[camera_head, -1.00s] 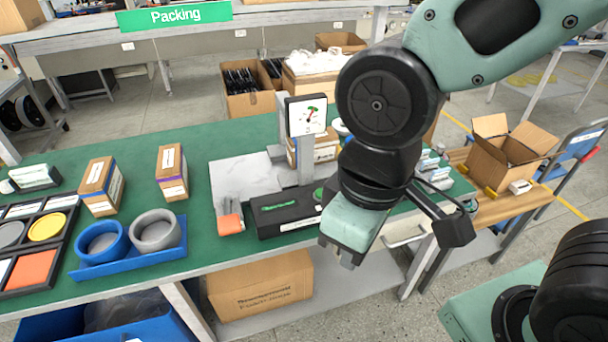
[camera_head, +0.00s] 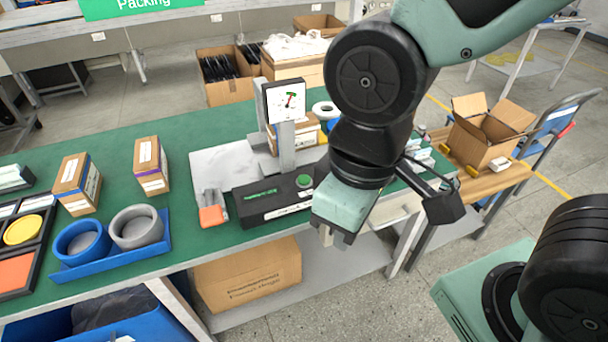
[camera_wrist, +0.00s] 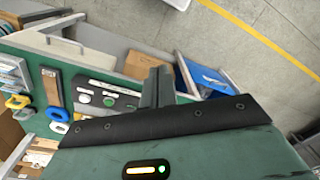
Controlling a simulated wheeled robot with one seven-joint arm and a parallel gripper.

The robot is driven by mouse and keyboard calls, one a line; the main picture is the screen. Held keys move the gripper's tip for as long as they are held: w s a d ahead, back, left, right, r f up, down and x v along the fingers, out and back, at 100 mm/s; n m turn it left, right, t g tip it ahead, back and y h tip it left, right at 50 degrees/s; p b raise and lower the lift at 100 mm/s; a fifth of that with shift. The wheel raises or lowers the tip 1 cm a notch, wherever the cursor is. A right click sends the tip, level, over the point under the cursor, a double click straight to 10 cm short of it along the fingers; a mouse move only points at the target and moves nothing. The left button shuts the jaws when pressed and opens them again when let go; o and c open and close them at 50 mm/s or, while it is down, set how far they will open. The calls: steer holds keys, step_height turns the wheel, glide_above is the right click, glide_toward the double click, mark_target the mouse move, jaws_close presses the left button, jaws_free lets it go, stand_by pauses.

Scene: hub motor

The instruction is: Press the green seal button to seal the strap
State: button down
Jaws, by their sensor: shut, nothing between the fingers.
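The green seal button (camera_head: 305,181) sits on top of the black sealing unit (camera_head: 262,201), at its right end, on the green table. My gripper (camera_head: 337,237) points down in front and to the right of the unit, near the table's front edge, and does not touch the button. Its fingers are together and empty; they also show in the wrist view (camera_wrist: 158,85). I cannot make out a strap.
A post with a gauge panel (camera_head: 286,100) stands behind the unit. An orange-ended part (camera_head: 212,214) lies left of it. A blue tray (camera_head: 112,256) with two rings and small boxes (camera_head: 151,166) are farther left. An open carton (camera_head: 485,130) stands right.

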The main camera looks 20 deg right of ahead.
stand_by(0.4)
step_height(320, 180, up, 3)
steer(key=n+b, duration=0.4)
steer(key=n, duration=0.7)
glide_above(304, 178)
steer(key=shift+r+h, duration=0.15)
steer(key=shift+h, duration=0.15)
step_height(304, 178, down, 24)
steer(key=shift+p, duration=1.1)
